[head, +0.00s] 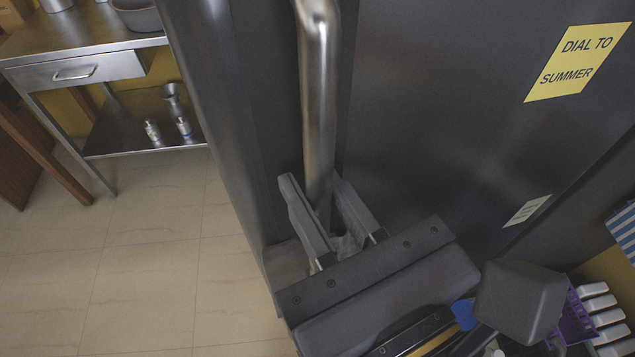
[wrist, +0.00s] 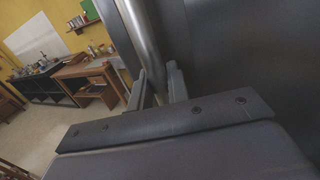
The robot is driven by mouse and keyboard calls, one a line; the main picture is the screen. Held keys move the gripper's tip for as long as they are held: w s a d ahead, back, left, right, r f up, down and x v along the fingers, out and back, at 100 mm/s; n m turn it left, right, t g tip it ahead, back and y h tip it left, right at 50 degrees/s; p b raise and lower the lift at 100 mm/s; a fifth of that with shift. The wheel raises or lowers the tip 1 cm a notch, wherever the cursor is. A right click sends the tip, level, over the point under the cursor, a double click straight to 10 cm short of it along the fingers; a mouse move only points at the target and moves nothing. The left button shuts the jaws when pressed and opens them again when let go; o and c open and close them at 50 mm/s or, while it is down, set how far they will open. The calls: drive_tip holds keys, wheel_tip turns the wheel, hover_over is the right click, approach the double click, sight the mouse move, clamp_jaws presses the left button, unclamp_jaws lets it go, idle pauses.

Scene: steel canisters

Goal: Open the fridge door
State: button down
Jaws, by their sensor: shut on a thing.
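The dark grey fridge door (head: 430,130) fills the middle and right of the head view, and it also shows on the right of the wrist view (wrist: 240,50). Its long steel handle (head: 318,90) runs down near the door's left edge; it shows in the wrist view too (wrist: 140,40). My gripper (head: 316,190) has one finger on each side of the handle's lower part and is shut on it. In the wrist view my gripper (wrist: 157,82) is also around the bar. The handle's lower end is partly hidden by the fingers. I cannot tell whether the door is ajar.
A steel table (head: 80,40) with a drawer and lower shelf stands at the upper left. The tiled floor (head: 150,260) left of the fridge is clear. A purple basket (head: 575,320) is at lower right. A yellow note (head: 577,62) is on the door.

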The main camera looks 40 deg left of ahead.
drive_tip(key=c, duration=1.4)
unclamp_jaws()
drive_tip(key=shift+v, duration=3.65)
drive_tip(key=shift+a, duration=0.15)
drive_tip(key=shift+x, duration=2.35)
